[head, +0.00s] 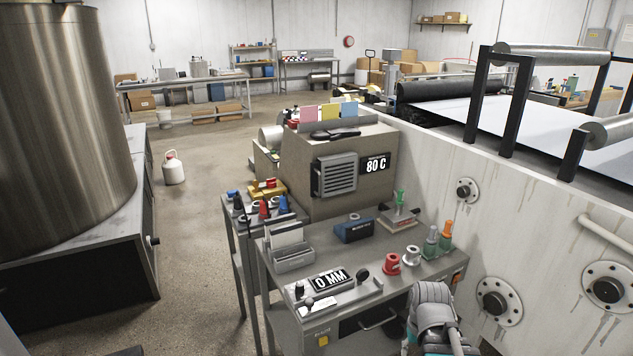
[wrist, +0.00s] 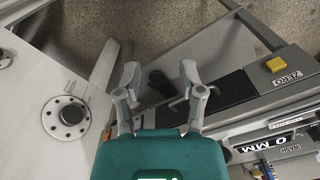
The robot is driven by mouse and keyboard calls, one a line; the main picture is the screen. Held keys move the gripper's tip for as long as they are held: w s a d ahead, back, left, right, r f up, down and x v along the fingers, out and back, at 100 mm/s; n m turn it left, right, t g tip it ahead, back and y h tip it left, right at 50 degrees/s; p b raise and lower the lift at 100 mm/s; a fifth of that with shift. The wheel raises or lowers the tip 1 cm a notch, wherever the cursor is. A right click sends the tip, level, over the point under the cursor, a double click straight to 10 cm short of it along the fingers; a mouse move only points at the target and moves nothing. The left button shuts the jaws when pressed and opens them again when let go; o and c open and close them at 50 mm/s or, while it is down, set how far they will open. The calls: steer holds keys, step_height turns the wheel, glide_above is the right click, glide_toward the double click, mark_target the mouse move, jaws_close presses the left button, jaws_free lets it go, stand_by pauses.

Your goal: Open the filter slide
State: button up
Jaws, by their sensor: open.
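A dark slot with a pale bar handle (head: 376,322) is in the front of the grey workbench; it may be the filter slide, but no label on it can be read. The dark slot (wrist: 226,90) also shows in the wrist view, right of my gripper (wrist: 160,72). My gripper is open, its two grey fingers apart with nothing held between them. The right finger overlaps the left end of the slot and partly hides the handle; I cannot tell whether they touch. In the head view my fingertips are hidden behind my arm.
A yellow button (wrist: 277,64) marked ZERO is on the bench front, farther right. A white wall with a bolted flange (wrist: 70,113) stands close on the left in the wrist view. The bench top holds a 0 MM display (head: 330,279), spools and bottles. Bare floor (head: 205,230) lies left.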

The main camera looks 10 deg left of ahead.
steer(key=w+a+r+m+t+y, duration=0.1)
steer(key=w+a+m+y, duration=0.1)
steer(key=w, duration=0.6)
steer(key=w+a+r+m+t+y, duration=0.2)
steer(key=w+a+m+y, duration=0.1)
steer(key=w+a, duration=0.4)
steer(key=w+a+r+m+t+y+b, duration=0.1)
steer(key=w+a+r+m+t+y, duration=0.1)
steer(key=w, duration=0.7)
steer(key=shift+w+a+r+m+y, duration=0.1)
steer(key=shift+a+m+y, duration=0.4)
steer(key=shift+a+m, duration=0.95)
steer(key=w+a+r+m+t+y, duration=0.2)
steer(key=w+a+r+m+t, duration=0.1)
steer(key=w+m, duration=0.5)
steer(key=w+a+r+m+t+y, duration=0.2)
steer(key=w+r+m, duration=0.6)
steer(key=w, duration=0.7)
steer(key=a+m+t+b, duration=0.1)
steer(key=t, duration=0.1)
steer(key=shift+a+r+t+y, duration=0.25)
steer(key=shift+a+t+y, duration=0.05)
steer(key=shift+a+t, duration=0.1)
steer(key=shift+w, duration=0.2)
glide_above(319, 193)
steer(key=shift+w, duration=0.25)
